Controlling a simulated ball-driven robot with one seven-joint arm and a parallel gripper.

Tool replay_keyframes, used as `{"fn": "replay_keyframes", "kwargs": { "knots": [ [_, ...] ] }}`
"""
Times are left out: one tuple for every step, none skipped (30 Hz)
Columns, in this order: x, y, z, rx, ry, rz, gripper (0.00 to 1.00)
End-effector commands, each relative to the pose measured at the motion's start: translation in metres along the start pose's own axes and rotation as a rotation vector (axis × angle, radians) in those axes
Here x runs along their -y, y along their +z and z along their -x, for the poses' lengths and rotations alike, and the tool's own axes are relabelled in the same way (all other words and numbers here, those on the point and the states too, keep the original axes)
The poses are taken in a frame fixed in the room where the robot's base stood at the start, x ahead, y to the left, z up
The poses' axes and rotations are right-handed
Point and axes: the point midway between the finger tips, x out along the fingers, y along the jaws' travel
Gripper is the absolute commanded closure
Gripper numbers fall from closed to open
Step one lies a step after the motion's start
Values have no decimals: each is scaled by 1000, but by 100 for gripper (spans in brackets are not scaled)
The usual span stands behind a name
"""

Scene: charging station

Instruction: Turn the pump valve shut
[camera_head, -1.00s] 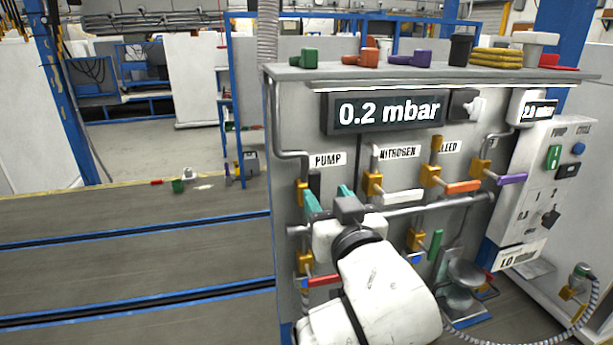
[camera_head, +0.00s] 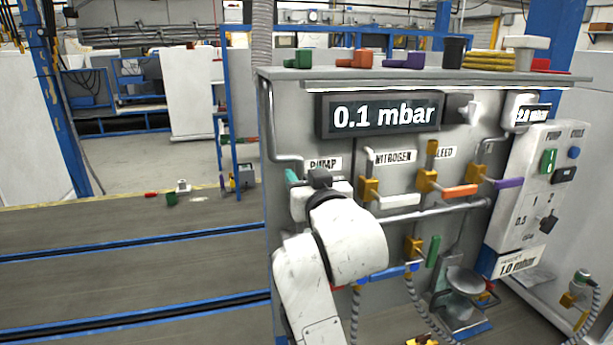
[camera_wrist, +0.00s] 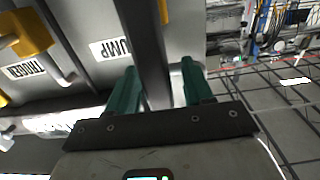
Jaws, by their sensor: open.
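The pump valve sits below the PUMP label (camera_head: 325,164) on the grey panel, and in the head view my arm hides it. My gripper (camera_head: 309,182) is at its place, with one teal fingertip showing at the left. In the wrist view my gripper (camera_wrist: 158,68) has its two teal fingers apart. A dark bar (camera_wrist: 145,45), apparently the pump valve's handle, runs between them, with a bit of yellow (camera_wrist: 163,11) beside its upper end. I cannot tell whether the fingers touch the bar. The pressure display (camera_head: 383,115) reads 0.1 mbar.
To the right are the nitrogen valve's white handle (camera_head: 399,202), an orange handle (camera_head: 460,191) and a purple handle (camera_head: 509,183). Below are a green handle (camera_head: 433,251) and a blue handle (camera_head: 395,272). A grey pipe (camera_head: 440,212) crosses the panel. The floor at left is mostly open.

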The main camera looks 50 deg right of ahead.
Motion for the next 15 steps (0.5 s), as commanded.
{"fn": "replay_keyframes", "kwargs": {
  "knots": [
    [0, 0, -1, 0, 0, 0, 49],
    [0, 0, -1, 0, 0, 0, 49],
    [0, 0, -1, 0, 0, 0, 49],
    [0, 0, -1, 0, 0, 0, 49],
    [0, 0, -1, -1, 0, 0, 49],
    [0, 0, -1, -1, 0, 0, 49],
    [0, 0, -1, -1, 0, 0, 49],
    [0, 0, -1, -1, 0, 0, 51],
    [0, 0, -1, -1, 0, 0, 55],
    [0, 0, -1, -1, 0, 0, 58],
    [0, 0, 0, -1, 0, 0, 60],
    [0, 0, 0, -1, 0, 0, 64],
    [0, 0, 0, -1, 0, 0, 67],
    [0, 0, 0, -1, 0, 0, 70],
    [0, 0, 0, -1, 0, 0, 74]
  ]
}}
